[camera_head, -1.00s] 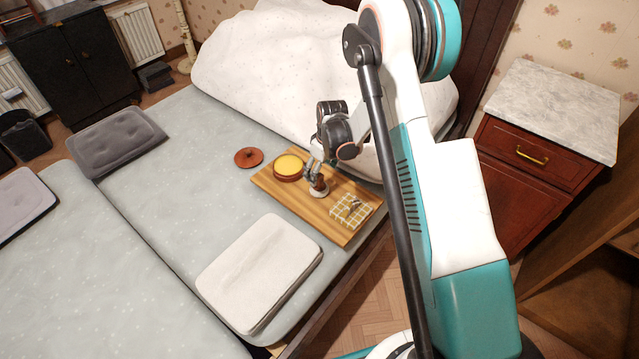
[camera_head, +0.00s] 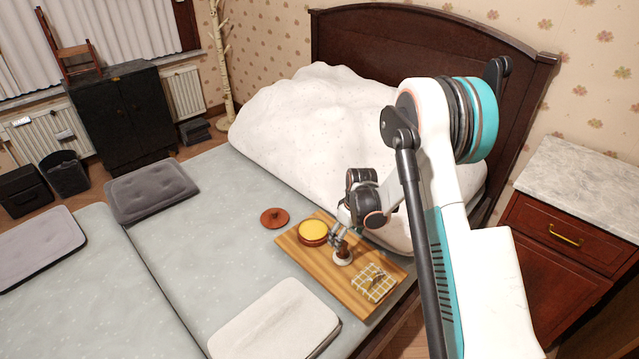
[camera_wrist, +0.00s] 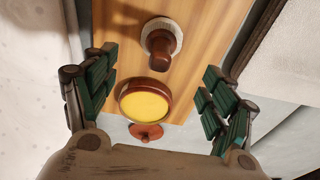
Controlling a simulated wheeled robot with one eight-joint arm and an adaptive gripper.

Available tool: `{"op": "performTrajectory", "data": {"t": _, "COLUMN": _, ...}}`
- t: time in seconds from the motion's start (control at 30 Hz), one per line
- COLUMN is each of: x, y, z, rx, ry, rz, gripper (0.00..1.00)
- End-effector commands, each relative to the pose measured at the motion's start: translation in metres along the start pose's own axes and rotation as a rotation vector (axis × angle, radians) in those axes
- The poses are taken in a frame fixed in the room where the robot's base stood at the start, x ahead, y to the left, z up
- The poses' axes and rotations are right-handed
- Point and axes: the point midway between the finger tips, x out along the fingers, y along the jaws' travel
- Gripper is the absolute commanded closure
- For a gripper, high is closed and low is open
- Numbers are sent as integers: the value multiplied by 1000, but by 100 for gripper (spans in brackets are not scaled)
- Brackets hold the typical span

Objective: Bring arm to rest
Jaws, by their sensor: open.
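My gripper (camera_head: 339,238) is open and empty over the wooden board (camera_head: 335,283) on the bed. Its green-padded fingers stand wide apart in the wrist view (camera_wrist: 160,82). A small brush-like thing with a brown handle and a pale round end (camera_head: 343,257) is on the board close by the gripper. It also shows in the wrist view (camera_wrist: 160,44), apart from the fingers. My arm reaches out from the right side of the head view, bent down toward the board.
A brown tin with a yellow top (camera_head: 313,232) and a folded checked cloth (camera_head: 375,283) are on the board. A red-brown lid (camera_head: 274,218) lies on the bed. A white cushion (camera_head: 275,320) lies in front and a white duvet (camera_head: 300,125) behind. A nightstand (camera_head: 585,200) stands right.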

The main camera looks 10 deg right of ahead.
Motion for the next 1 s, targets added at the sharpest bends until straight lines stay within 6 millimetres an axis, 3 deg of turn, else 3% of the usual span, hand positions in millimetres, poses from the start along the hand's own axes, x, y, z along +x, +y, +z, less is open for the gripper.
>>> {"op": "performTrajectory", "data": {"t": 0.13, "x": -6, "y": 0, "z": 0, "rx": 4, "ry": 3, "rz": 3, "gripper": 23}}
{"op": "performTrajectory", "data": {"t": 0.27, "x": -34, "y": -3, "z": -2, "rx": 26, "ry": 15, "rz": 15, "gripper": 23}}
{"op": "performTrajectory", "data": {"t": 0.67, "x": -178, "y": -28, "z": 11, "rx": 154, "ry": 99, "rz": 87, "gripper": 23}}
{"op": "performTrajectory", "data": {"t": 1.0, "x": -275, "y": -66, "z": 50, "rx": 265, "ry": 183, "rz": 138, "gripper": 23}}
